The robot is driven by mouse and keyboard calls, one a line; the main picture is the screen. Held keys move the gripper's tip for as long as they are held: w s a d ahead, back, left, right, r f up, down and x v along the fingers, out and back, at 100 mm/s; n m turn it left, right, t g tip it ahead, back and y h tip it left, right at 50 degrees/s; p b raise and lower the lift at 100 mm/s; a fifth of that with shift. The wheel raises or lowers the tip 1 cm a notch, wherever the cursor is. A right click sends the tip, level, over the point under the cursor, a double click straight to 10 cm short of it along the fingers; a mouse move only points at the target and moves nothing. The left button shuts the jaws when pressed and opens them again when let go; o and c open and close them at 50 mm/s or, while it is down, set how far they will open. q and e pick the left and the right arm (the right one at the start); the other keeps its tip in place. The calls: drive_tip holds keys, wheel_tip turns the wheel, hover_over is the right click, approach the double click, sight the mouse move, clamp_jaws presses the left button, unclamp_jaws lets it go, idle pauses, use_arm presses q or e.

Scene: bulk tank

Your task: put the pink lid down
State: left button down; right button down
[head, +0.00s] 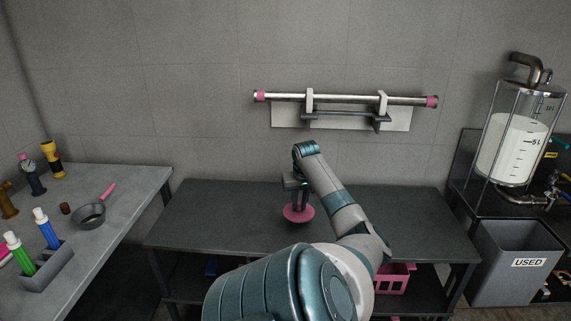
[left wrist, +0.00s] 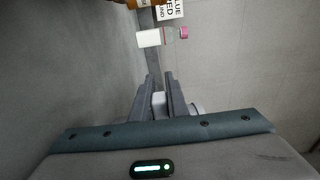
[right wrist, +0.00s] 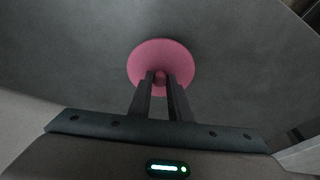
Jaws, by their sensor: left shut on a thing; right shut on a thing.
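The pink lid (head: 298,214) is a round disc with a small knob, over the dark table in the middle of the head view. My right gripper (head: 300,198) points down and is shut on the lid's knob. In the right wrist view, the lid (right wrist: 162,53) lies flat beyond the fingertips (right wrist: 161,77), over dark grey surface. I cannot tell whether it touches the table. My left gripper (left wrist: 158,84) shows only in its own wrist view, shut on a pale grey thing (left wrist: 159,101) that I cannot identify.
The dark table (head: 215,215) is clear around the lid. A pink basket (head: 393,281) stands on the shelf below. A grey bin marked USED (head: 513,280) and a tank (head: 515,145) are at right. A grey counter (head: 125,195) holds a pan (head: 89,216) at left.

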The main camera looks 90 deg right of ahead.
sight(299, 208)
drive_tip(key=shift+f, duration=1.85)
drive_tip(key=shift+f, duration=0.1)
drive_tip(key=c, duration=1.6)
unclamp_jaws()
drive_tip(key=shift+c, duration=0.2)
drive_tip(key=v, duration=1.2)
drive_tip(key=shift+a, duration=0.1)
